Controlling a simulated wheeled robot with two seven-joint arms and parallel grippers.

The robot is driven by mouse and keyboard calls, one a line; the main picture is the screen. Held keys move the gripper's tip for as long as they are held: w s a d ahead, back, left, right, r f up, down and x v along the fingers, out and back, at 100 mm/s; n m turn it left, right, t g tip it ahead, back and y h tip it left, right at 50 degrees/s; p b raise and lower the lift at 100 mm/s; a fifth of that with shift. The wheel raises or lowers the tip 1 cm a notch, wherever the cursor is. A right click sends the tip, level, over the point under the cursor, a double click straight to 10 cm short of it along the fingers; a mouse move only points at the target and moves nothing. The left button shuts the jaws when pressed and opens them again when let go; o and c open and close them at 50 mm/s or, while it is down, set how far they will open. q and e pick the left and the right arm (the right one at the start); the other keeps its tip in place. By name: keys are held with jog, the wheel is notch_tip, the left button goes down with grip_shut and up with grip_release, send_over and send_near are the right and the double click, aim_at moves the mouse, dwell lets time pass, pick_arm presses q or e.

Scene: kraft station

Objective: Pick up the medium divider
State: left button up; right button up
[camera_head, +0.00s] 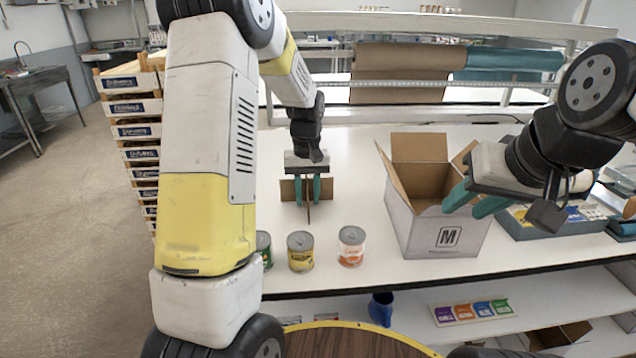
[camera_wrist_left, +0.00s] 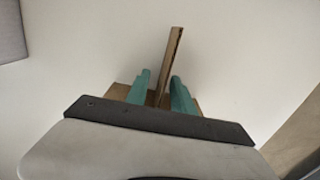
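The medium divider (camera_head: 290,190) is a brown cardboard piece of crossed panels, standing on the white table left of the box. My left gripper (camera_head: 308,190) points down at it. Its two teal fingers are on either side of one upright panel, with gaps on both sides. In the left wrist view that panel (camera_wrist_left: 171,62) rises between the open fingers (camera_wrist_left: 160,92); the wrist plate hides the lower part of the divider. My right gripper (camera_head: 475,202) is open and empty, in front of the box marked M (camera_head: 440,238) at its right side.
Several cans stand along the table's front edge, including a yellow one (camera_head: 300,251) and an orange-white one (camera_head: 351,246). A grey tray (camera_head: 560,228) lies right of the box. Paper rolls (camera_head: 405,72) hang behind. The white table (camera_head: 350,165) is clear between divider and box.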

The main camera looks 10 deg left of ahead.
pick_arm(q)
jog(key=shift+c, duration=0.4)
grip_shut()
